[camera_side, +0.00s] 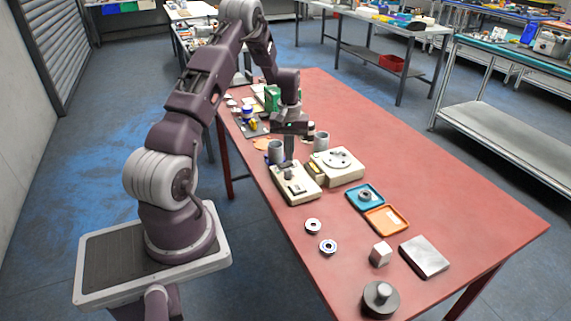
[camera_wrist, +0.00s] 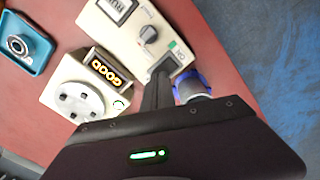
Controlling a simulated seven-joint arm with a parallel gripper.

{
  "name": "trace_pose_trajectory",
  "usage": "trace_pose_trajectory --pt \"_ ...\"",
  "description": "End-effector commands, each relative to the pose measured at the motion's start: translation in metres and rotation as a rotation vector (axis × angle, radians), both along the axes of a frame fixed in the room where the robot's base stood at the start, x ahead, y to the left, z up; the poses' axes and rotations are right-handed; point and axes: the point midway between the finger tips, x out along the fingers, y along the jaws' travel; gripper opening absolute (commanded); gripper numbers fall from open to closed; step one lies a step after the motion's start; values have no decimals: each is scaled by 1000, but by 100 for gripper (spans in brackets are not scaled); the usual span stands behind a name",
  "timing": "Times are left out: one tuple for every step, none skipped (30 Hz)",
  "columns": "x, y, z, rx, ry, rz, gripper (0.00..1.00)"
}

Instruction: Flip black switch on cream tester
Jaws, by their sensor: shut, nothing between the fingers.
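The cream tester (camera_side: 298,193) sits on the red table below my gripper (camera_side: 288,160). The black switch (camera_wrist: 165,63) is at the tester's near end, partly hidden by the fingers. My gripper (camera_wrist: 158,76) is shut and empty, its fingertips right at the switch. I cannot tell whether they touch it, nor which way the switch is set.
A blue-ringed grey cup (camera_wrist: 193,87) is close to the fingers. Blue (camera_side: 359,203) and orange (camera_side: 377,222) trays lie to the right.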

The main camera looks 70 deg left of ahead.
Motion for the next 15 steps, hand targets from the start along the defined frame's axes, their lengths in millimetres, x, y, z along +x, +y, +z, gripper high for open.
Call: trace_pose_trajectory --pt "0 0 -1 0 0 0 0" --pt "0 0 -1 0 0 0 0" --pt "0 0 -2 0 0 0 0" --pt "0 0 -2 0 0 0 0" --pt "0 0 -3 0 0 0 0" --pt "0 0 -3 0 0 0 0" --pt "0 0 -4 0 0 0 0" --pt "0 0 -4 0 0 0 0" --pt "0 0 -5 0 0 0 0" --pt "0 0 -5 0 0 0 0" --pt "0 0 -6 0 0 0 0" --pt "0 0 -6 0 0 0 0" --pt "0 0 -7 0 0 0 0" --pt "0 0 -7 0 0 0 0" --pt "0 0 -8 0 0 0 0"
